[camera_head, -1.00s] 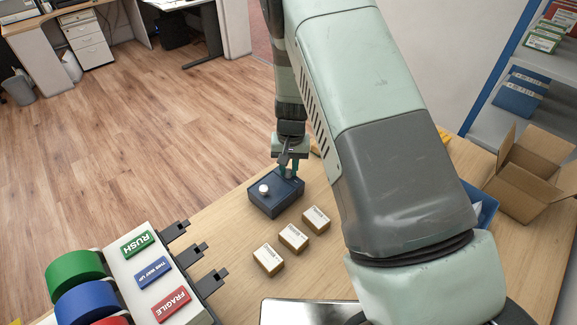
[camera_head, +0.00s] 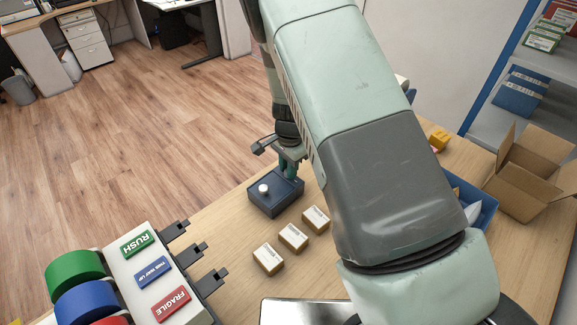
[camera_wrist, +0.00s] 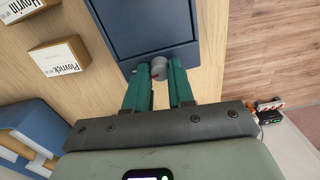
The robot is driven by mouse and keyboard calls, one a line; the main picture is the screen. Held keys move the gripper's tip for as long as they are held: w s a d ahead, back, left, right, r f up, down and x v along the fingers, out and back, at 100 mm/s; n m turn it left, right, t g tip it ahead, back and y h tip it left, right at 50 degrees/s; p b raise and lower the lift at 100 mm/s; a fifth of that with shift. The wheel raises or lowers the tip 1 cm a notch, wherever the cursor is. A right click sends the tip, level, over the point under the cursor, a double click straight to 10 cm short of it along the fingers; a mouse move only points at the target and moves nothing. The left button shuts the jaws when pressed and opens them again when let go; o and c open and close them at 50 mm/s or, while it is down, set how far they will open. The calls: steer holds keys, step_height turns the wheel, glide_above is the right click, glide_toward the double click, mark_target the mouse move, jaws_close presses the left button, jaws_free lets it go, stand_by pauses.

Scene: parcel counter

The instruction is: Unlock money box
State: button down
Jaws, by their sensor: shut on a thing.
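The money box (camera_head: 268,205) is a dark blue box with a white round knob (camera_head: 263,189) on top. It stands on the wooden counter near its far left edge. In the wrist view the box (camera_wrist: 140,25) fills the top middle. A small grey round lock knob (camera_wrist: 159,66) with a reddish mark sticks out from its near side. My gripper (camera_wrist: 157,73) has its green fingers on either side of this knob and is shut on it. In the head view my gripper (camera_head: 289,172) is at the box's far right side, where the hand and arm hide the lock.
Several small labelled cartons (camera_head: 293,237) stand just right of and in front of the box. A blue bin (camera_head: 487,213) and an open cardboard box (camera_head: 530,175) stand at the right.

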steer(key=shift+m, duration=0.6)
steer(key=c, duration=1)
jaws_free()
steer(key=shift+o, duration=0.2)
steer(key=shift+r, duration=0.1)
step_height(320, 180, up, 11)
steer(key=shift+s, duration=0.2)
steer(key=shift+d+f, duration=0.1)
steer(key=shift+f, duration=0.1)
